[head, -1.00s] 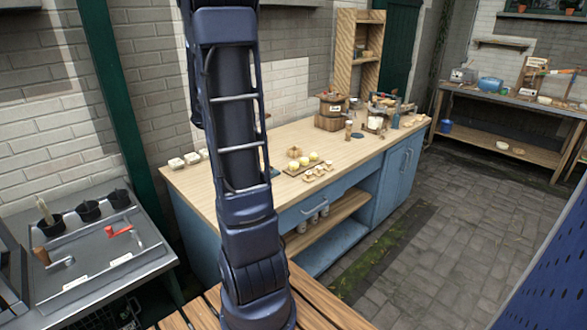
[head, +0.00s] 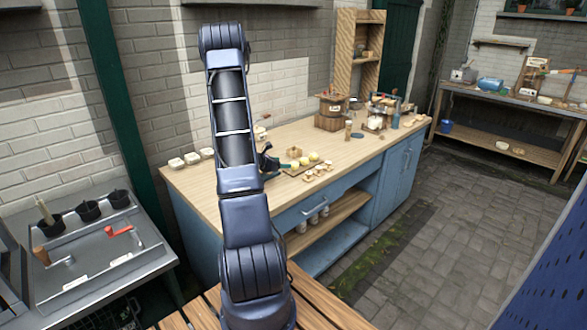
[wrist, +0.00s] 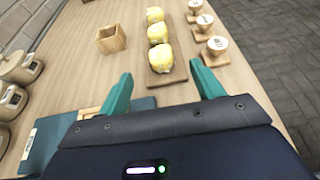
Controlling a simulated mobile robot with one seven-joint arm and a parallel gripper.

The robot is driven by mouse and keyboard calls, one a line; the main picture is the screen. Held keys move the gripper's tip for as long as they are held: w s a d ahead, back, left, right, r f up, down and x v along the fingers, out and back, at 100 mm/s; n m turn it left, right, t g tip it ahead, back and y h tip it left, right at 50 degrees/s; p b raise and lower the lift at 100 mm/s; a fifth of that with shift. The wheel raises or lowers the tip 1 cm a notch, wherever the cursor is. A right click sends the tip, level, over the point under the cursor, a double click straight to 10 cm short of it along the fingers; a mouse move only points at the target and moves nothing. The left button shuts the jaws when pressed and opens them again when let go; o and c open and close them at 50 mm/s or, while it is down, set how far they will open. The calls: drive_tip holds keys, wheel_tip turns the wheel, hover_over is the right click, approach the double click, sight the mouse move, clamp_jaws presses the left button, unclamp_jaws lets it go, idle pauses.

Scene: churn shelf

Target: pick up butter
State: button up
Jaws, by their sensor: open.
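Several yellow butter lumps stand in a row on a small wooden board (wrist: 165,80). In the wrist view the nearest butter lump (wrist: 161,57) is just ahead of my gripper (wrist: 161,80), between the lines of its two green fingers. The row runs away from me to the top edge. My gripper is open with nothing between its fingers, apart from the butter. In the head view the butter (head: 304,161) sits on the counter, right of my gripper (head: 270,162), which is small and partly hidden by the arm there.
A small wooden box (wrist: 111,39) stands left of the butter, and several white-topped wooden pieces (wrist: 216,45) stand right. Lidded jars (wrist: 12,100) are at the left. A dark flat slab (wrist: 90,130) lies below the left finger. Bare counter (wrist: 70,70) shows between.

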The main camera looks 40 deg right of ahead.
sight(292, 164)
drive_tip(key=shift+d+f, duration=0.35)
drive_tip(key=shift+f, duration=0.1)
drive_tip(key=x, duration=1)
drive_tip(key=shift+d, duration=0.25)
drive_tip(key=c, duration=1.1)
drive_tip(key=shift+o, duration=0.2)
wheel_tip(292, 164, up, 20)
